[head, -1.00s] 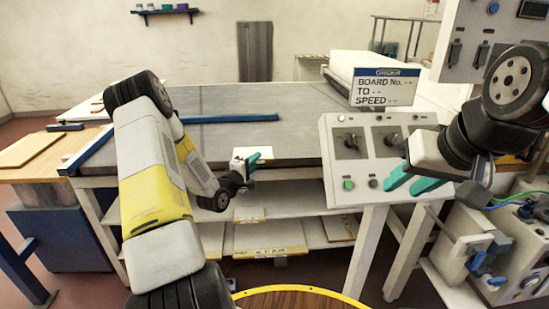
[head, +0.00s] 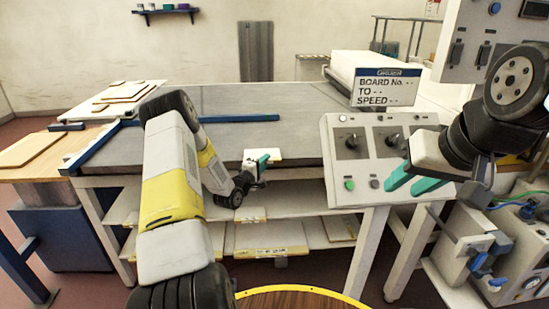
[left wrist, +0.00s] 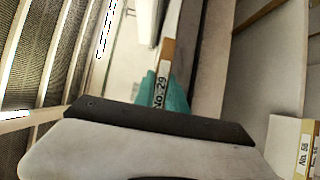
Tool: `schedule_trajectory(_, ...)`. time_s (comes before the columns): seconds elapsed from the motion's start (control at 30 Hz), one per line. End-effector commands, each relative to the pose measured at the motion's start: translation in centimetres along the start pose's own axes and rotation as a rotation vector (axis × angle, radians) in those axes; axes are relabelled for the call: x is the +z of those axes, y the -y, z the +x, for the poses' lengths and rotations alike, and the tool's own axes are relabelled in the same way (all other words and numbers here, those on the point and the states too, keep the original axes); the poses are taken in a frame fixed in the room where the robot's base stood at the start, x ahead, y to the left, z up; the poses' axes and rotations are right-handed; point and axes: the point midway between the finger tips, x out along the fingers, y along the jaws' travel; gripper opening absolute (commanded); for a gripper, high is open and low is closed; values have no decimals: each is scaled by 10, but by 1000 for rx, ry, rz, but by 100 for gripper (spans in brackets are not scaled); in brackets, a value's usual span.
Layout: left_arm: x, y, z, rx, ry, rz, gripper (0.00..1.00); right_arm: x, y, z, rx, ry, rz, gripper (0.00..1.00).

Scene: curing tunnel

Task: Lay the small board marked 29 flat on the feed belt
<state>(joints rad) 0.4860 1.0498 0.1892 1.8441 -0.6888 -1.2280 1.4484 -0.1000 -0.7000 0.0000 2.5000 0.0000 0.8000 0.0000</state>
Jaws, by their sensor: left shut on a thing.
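The small board marked 29 shows edge-on in the left wrist view (left wrist: 167,50), its "No. 29" label between the teal fingers. My left gripper (left wrist: 164,92) is shut on it. In the head view my left gripper (head: 259,168) is at the front edge of the grey feed belt (head: 215,142). The pale board (head: 270,154) shows just beyond its fingers, over the belt's near edge; I cannot tell whether it touches the belt. My right gripper (head: 412,182) is empty, its teal fingers apart, in front of the control panel.
A blue bar (head: 230,119) lies across the belt's left part. Several boards lie on the table (head: 122,92) at the back left and on the shelf below (head: 270,240). The control panel (head: 375,150) and sign (head: 387,88) stand right. The belt's middle is clear.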

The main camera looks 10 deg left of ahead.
Motion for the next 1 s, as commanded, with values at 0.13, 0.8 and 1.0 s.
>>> schedule_trajectory(0.13,0,3,0,0,0,0,24,0,0,0,0,0,0,36)
schedule_trajectory(0.8,-2,0,-35,-4,-3,-2,38,0,0,0,0,0,0,36)
schedule_trajectory(1.0,-2,0,-80,-4,-4,-2,38,0,0,0,0,0,0,36)
